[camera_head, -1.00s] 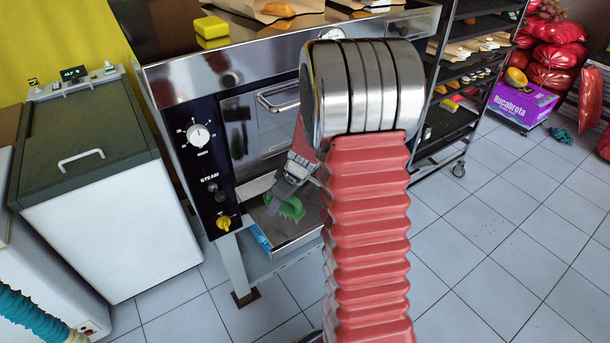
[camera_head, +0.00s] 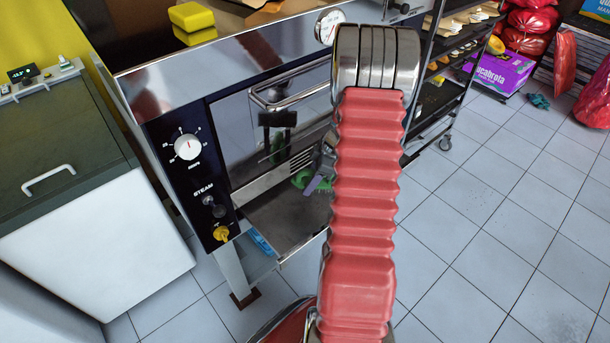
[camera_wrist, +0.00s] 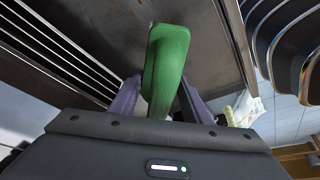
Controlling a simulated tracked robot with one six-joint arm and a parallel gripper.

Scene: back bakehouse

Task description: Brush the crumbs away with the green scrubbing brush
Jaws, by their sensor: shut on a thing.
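The green scrubbing brush (camera_wrist: 165,62) is held between the two purple-grey fingers of my gripper (camera_wrist: 160,100) in the wrist view. In the head view the brush (camera_head: 302,178) shows as a small green patch just left of my red arm, over the metal shelf (camera_head: 284,221) below the oven door. My gripper (camera_head: 317,184) is mostly hidden behind my arm there. I cannot tell whether the brush touches the shelf. No crumbs can be made out clearly on the shelf.
The steel oven front with its knobs (camera_head: 188,147) and door handle (camera_head: 290,92) rises above the shelf. A yellow sponge (camera_head: 193,16) lies on the oven top. A black rack (camera_head: 440,100) stands close on the right. A white chest (camera_head: 100,245) is at left. Tiled floor is open at right.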

